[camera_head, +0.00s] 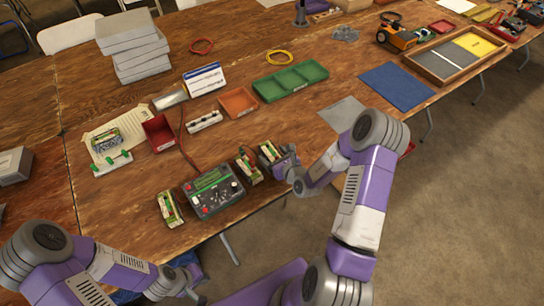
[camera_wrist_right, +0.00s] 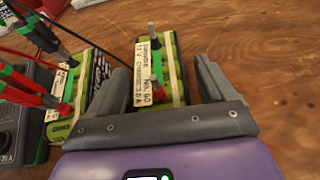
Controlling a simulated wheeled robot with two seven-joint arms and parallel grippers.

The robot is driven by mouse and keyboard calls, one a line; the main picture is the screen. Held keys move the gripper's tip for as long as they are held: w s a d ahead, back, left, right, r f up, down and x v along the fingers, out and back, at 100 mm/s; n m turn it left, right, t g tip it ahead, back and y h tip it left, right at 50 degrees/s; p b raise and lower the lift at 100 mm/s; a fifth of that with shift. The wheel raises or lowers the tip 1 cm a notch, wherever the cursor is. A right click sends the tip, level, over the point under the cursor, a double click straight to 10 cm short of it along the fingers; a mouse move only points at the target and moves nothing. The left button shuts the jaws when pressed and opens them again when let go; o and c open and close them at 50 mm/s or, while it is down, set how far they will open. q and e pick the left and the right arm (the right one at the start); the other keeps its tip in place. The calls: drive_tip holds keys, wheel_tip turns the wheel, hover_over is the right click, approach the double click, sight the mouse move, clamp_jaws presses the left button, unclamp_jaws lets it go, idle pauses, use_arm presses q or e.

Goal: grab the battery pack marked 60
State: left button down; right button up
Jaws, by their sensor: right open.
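The battery pack marked 60 (camera_wrist_right: 152,68) is green and yellow with a white handwritten label and a light strap. It stands on the table between the fingers of my open right gripper (camera_wrist_right: 163,68) in the right wrist view, with gaps at the sides. In the head view the pack (camera_head: 268,153) is at the right end of the row, and my right gripper (camera_head: 284,160) partly covers it. A second pack (camera_wrist_right: 82,88) with red and black clips stands to its left. My left gripper (camera_head: 188,284) is low at the left, away from the packs; its jaws are unclear.
A dark green charger (camera_head: 213,191) with knobs and leads stands left of these packs. Another pack (camera_head: 168,209) is at its left. Red (camera_head: 158,133), orange (camera_head: 238,102) and green (camera_head: 291,82) trays lie behind. Bare wood shows right of the marked pack.

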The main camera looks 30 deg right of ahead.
drive_tip(key=shift+c, duration=0.2)
drive_tip(key=shift+r, duration=0.1)
clamp_jaws()
